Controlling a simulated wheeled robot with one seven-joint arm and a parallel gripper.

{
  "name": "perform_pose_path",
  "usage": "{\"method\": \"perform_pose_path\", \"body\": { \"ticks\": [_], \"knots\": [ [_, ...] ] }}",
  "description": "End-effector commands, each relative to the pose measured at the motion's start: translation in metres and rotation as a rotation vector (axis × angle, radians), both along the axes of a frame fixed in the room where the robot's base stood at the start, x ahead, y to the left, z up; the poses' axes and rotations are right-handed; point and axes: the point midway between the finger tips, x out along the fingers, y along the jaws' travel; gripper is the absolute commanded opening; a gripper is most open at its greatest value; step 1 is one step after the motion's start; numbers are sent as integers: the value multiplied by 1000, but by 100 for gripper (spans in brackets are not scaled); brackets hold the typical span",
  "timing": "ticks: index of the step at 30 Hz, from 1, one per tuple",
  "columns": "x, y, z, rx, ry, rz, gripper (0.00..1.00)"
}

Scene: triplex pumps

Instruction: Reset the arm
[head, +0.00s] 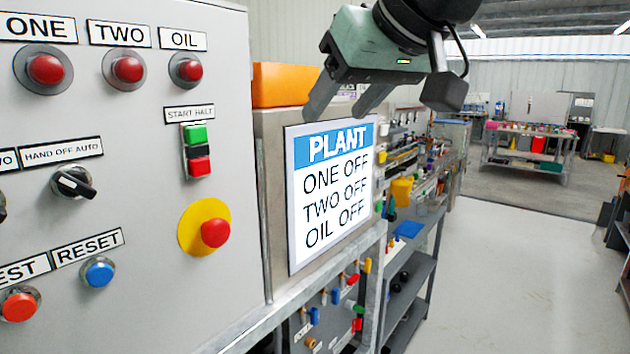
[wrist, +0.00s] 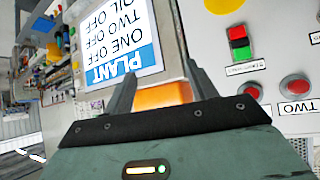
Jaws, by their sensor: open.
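My gripper (head: 345,103) is at the top middle of the head view, green-grey with two dark grey fingers pointing down. The fingers are apart with nothing between them. It hangs in front of the upper edge of a white PLANT sign (head: 330,190), which reads ONE OFF, TWO OFF, OIL OFF. In the wrist view my gripper (wrist: 155,85) shows its two spread fingers, with the sign (wrist: 110,40) upside down beyond them and an orange box (wrist: 163,95) showing between them. My gripper appears apart from the panel and sign.
A grey control panel (head: 130,200) fills the left, with red lamps, a HAND OFF AUTO knob (head: 73,183), a START HALT switch (head: 196,150), a red stop button (head: 215,232) and a blue RESET button (head: 98,272). Tool shelves (head: 405,290) stand behind the sign. Floor at right is clear.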

Motion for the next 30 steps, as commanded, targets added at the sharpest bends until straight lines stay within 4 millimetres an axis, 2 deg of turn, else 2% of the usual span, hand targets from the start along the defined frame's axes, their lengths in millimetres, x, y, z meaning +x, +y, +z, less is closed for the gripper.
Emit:
{"method": "perform_pose_path", "body": {
  "ticks": [1,5,6,9,12,15,18,21,30],
  "knots": [
    [-6,-1,-26,-31,46,8,57],
    [-31,-11,-102,-122,187,32,57],
    [-42,-16,-128,-156,239,41,57],
    [-77,-35,-190,-240,370,61,57],
    [-113,-58,-241,-318,489,78,57],
    [-146,-80,-277,-382,585,91,57],
    [-170,-97,-298,-424,650,99,57],
    [-183,-106,-308,-447,684,103,57],
    [-186,-109,-311,-453,694,103,57]
  ]
}}
